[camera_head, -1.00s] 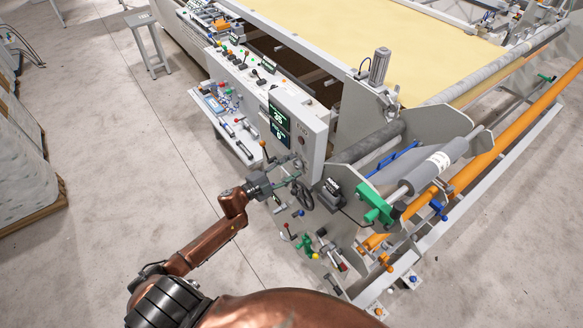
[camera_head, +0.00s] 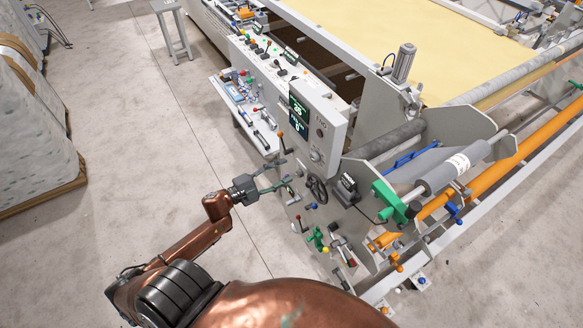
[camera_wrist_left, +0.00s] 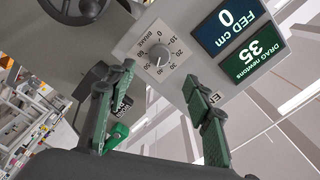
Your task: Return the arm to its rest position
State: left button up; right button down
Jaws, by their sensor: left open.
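My left gripper (camera_head: 286,172) is open and empty, held out in front of the left end of the quilting machine. In the left wrist view its two green fingers (camera_wrist_left: 165,100) stand well apart with nothing between them. Beyond them is a grey panel with a brake dial (camera_wrist_left: 159,55) and a display (camera_wrist_left: 240,40) reading FED 0 cm and DRAG 35 newtons. In the head view the display (camera_head: 300,118) is above the gripper. A dark handwheel (camera_head: 317,189) is just right of the fingertips; contact cannot be told. My right gripper is not in view.
A side shelf (camera_head: 245,125) with small tools is behind the gripper. Coloured levers and a green clamp (camera_head: 389,201) stick out from the machine end. A stool (camera_head: 172,28) stands at the back. Wrapped stock on a pallet (camera_head: 45,195) is at far left; the floor between is clear.

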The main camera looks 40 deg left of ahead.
pick_arm(q)
jog(key=shift+s+a, duration=0.1)
jog(key=shift+s, duration=0.15)
dwell(0.4)
